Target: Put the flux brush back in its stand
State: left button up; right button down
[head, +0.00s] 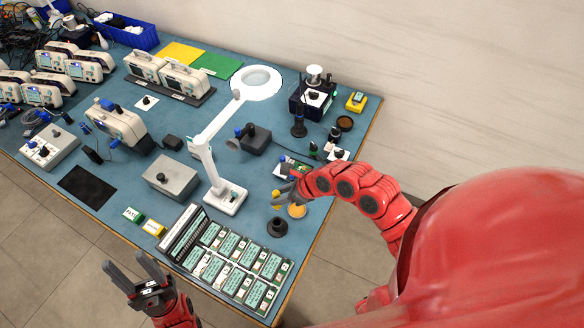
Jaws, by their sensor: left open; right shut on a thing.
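My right gripper (284,191) is over the right part of the bench, its fingers pointing left. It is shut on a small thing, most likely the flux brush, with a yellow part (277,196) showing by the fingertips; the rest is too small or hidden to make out. A round black holder (277,228), which looks like the stand, is on the bench just below the gripper in the picture, apart from it. My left gripper (147,272) is open and empty in front of the bench's near edge.
A small orange dish (297,211) lies beside the black holder. The white magnifier lamp (226,198) stands to the left. Several display modules (240,262) fill the near corner of the blue bench mat (110,190). A circuit board (291,167) lies behind the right gripper.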

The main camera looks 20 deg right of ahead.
aim_at(279, 208)
jog(key=shift+s+a+f+b, duration=0.15)
jog(key=shift+f+b, duration=0.2)
jog(key=shift+f, duration=0.4)
jog(key=shift+s+a+f+b, duration=0.2)
jog(key=shift+f+b, duration=0.1)
jog(key=shift+f, duration=0.45)
jog(key=shift+s+a+f+b, duration=0.15)
jog(key=shift+f+b, duration=0.2)
jog(key=shift+f, duration=0.4)
jog(key=shift+f+b, duration=0.15)
jog(key=shift+b, duration=0.35)
jog(key=shift+f+b, duration=1.35)
jog(key=shift+b, duration=0.05)
jog(key=shift+f, duration=0.1)
